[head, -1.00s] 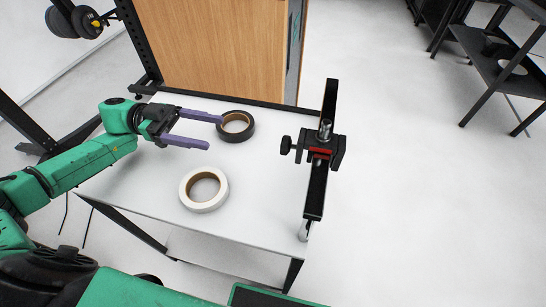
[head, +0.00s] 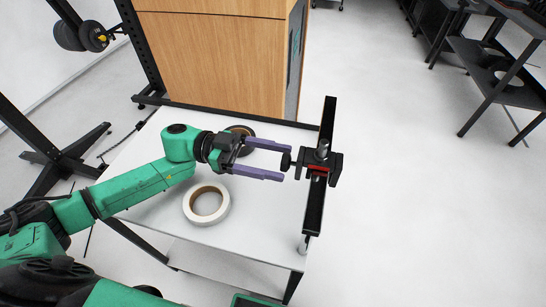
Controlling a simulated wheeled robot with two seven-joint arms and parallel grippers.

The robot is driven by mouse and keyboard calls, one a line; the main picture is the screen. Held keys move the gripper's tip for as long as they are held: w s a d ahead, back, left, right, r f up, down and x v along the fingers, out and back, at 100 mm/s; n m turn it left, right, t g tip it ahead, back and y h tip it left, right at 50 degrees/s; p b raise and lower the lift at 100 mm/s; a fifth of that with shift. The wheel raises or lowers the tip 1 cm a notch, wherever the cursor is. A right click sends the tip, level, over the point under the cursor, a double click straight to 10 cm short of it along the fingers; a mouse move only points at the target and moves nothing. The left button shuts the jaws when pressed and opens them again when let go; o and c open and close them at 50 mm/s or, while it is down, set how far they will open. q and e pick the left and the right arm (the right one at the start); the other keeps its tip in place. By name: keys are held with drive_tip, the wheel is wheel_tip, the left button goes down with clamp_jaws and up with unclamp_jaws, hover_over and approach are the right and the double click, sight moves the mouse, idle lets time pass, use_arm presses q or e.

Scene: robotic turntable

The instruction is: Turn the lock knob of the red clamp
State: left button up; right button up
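The red clamp (head: 317,169) is a black block with a red band and a silver post, set on a black upright rail (head: 324,130) at the table's right edge. Its black lock knob (head: 287,159) sticks out to the left. My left gripper (head: 284,163) is open, its two purple fingers pointing right. The fingertips lie on either side of the knob in the picture; I cannot tell if they touch it. My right gripper is not in view.
A white tape roll (head: 206,204) lies on the white table (head: 255,225) just below my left gripper. A dark tape roll (head: 239,131) lies behind it, partly hidden by my arm. A wooden cabinet (head: 215,60) stands behind the table.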

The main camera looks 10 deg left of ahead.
use_arm(q)
clamp_jaws()
drive_tip(key=shift+m, duration=0.3)
drive_tip(key=shift+m+b, duration=1.25)
drive_tip(key=shift+m, duration=1.95)
drive_tip(key=shift+o, duration=0.6)
unclamp_jaws()
